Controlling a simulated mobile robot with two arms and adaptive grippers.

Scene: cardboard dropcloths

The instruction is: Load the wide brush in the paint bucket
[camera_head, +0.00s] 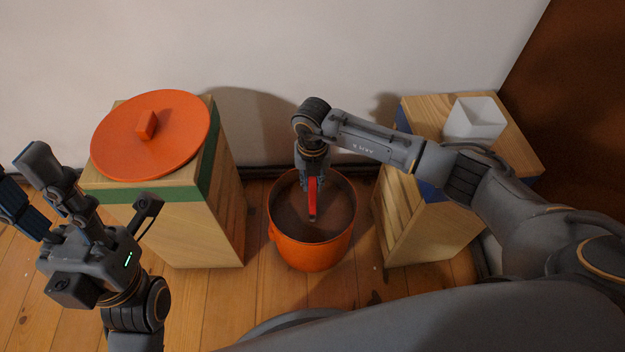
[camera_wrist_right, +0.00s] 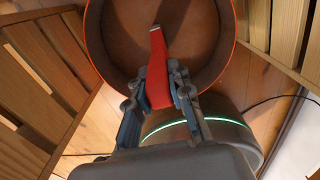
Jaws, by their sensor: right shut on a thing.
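The orange paint bucket (camera_head: 312,257) stands open on the floor between two wooden crates. My right gripper (camera_head: 312,184) is over the bucket's mouth, pointing down, shut on the red handle of the brush (camera_head: 312,200). In the right wrist view, the gripper (camera_wrist_right: 160,92) holds the red brush (camera_wrist_right: 158,62) between its fingers, and its narrow far end lies over the brown inside of the bucket (camera_wrist_right: 120,72). The brush's bristles cannot be made out, nor whether they touch paint. My left gripper (camera_head: 42,195) is open and empty, in front of the left crate.
An orange round lid (camera_head: 165,150) with a block knob lies on the left crate (camera_head: 190,225), which has a green band. A white square container (camera_head: 474,120) stands on the right crate (camera_head: 420,215). A white wall (camera_head: 240,45) is close behind. Plank floor (camera_head: 260,300) shows around the bucket.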

